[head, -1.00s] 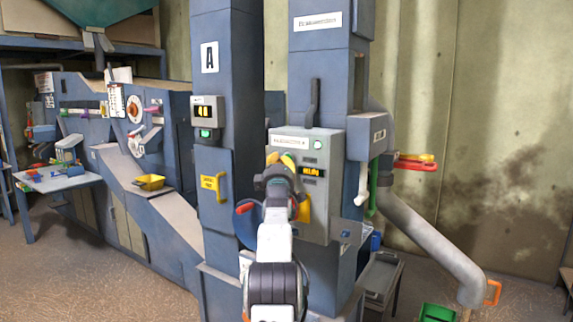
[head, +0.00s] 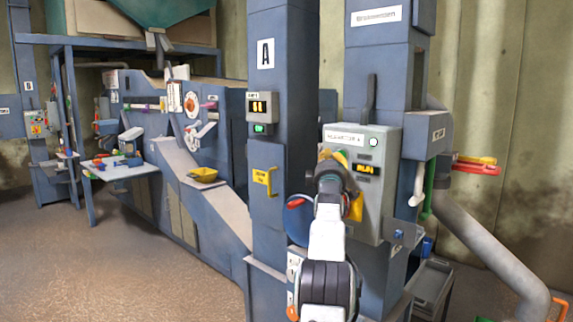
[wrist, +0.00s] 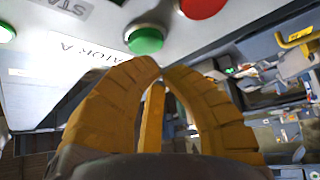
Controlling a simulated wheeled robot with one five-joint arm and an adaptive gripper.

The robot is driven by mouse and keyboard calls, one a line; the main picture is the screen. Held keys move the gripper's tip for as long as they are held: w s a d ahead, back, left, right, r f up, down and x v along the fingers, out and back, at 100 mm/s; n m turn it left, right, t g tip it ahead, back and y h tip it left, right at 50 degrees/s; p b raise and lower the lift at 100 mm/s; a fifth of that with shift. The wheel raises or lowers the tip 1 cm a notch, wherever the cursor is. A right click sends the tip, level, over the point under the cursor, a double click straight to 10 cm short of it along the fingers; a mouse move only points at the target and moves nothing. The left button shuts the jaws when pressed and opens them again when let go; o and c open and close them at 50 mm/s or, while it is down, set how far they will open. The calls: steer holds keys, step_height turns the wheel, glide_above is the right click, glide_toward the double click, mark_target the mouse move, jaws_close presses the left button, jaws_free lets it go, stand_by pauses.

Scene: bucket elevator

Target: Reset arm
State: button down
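My gripper (wrist: 162,72) has two ribbed yellow fingers whose tips come together in the wrist view, with a narrow yellow strip between them farther down; I cannot tell what the strip belongs to. In the head view my arm reaches up to the grey control box (head: 384,145), with the gripper in front of its left part. The box has a lit display (head: 367,169) reading RUN and a pale green-white lamp (head: 373,142). In the wrist view a green button (wrist: 146,40) and a red button (wrist: 201,6) are just beyond the fingertips.
The elevator column marked A (head: 283,110) stands left of the box and carries a yellow handle (head: 264,181). Red and yellow levers (head: 477,165) and a sloping grey pipe (head: 490,250) are at right. A blue side table (head: 125,172) is at left. Floor at lower left is clear.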

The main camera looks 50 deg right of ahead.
steer(key=w+a+f+t+y+p, duration=0.15)
steer(key=w+a+y, duration=0.65)
steer(key=a, duration=0.9)
steer(key=w+a+f+g+y+p, duration=0.1)
steer(key=a+f+y, duration=0.15)
steer(key=a, duration=0.85)
steer(key=w+a+f+y+p, duration=0.1)
steer(key=a+f+y, duration=0.15)
steer(key=a, duration=0.75)
steer(key=s+a+f+g+y+p, duration=0.1)
steer(key=s+a+f+g+y, duration=0.1)
steer(key=s+a+f, duration=0.5)
steer(key=s+a+f+g+y+p, duration=0.15)
steer(key=s+a, duration=0.35)
steer(key=a, duration=0.5)
steer(key=s+a+f+g, duration=0.1)
steer(key=s+a+f, duration=0.1)
steer(key=s, duration=0.4)
steer(key=s+a+f+g+y, duration=0.1)
steer(key=s+a+f+g, duration=0.1)
steer(key=s, duration=0.4)
steer(key=s+a+f+m+g+y, duration=0.1)
steer(key=s+a+f, duration=0.3)
steer(key=s+a, duration=0.2)
steer(key=shift+p, duration=0.4)
steer(key=shift+d, duration=0.1)
